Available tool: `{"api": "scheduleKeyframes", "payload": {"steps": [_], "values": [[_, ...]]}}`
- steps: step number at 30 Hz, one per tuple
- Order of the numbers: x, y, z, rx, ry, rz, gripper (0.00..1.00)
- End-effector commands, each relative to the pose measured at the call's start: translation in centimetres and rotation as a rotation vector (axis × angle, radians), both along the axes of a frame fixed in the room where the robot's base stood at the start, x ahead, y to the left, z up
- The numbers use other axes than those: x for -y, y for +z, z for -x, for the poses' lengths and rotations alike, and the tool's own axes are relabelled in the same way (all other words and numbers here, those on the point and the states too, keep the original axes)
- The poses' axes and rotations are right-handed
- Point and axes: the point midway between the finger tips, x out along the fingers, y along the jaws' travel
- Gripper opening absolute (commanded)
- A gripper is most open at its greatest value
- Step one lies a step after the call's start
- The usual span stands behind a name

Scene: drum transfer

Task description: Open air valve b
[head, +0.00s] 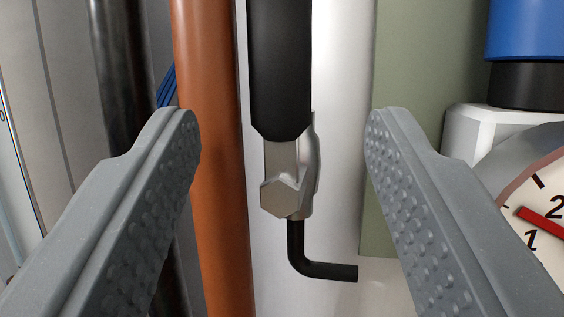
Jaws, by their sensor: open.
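A valve with a long black handle (281,75) shows in the middle of the head view; no label on it is readable. The handle points straight up, in line with the silver valve body and nut (285,190) below it. My gripper (282,125) is open, with one grey textured finger on each side of the handle. Neither finger appears to touch it. How far the fingertips are from the handle in depth, I cannot tell. The top of the handle is cut off by the frame.
An orange-brown pipe (212,200) and a dark pipe (122,70) run upright at left. A bent black rod (318,269) lies below the valve. A gauge with a red needle (540,218) and a blue-topped fitting (527,28) are at right. A white surface (345,60) lies behind.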

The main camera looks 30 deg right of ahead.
Motion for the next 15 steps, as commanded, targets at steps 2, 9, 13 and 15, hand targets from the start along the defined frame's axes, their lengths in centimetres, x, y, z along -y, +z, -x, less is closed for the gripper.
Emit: {"api": "scheduleKeyframes", "payload": {"steps": [2, 9, 13, 15], "values": [[-0.5, -0.3, 0.8, -0.001, 0.000, -0.001, 0.49], [-1.7, -1.4, 2.5, -0.003, 0.001, -0.001, 0.49], [-2.0, -1.7, 2.9, -0.002, 0.002, -0.002, 0.49], [-2.1, -1.7, 3.0, -0.002, 0.002, -0.002, 0.49]]}}
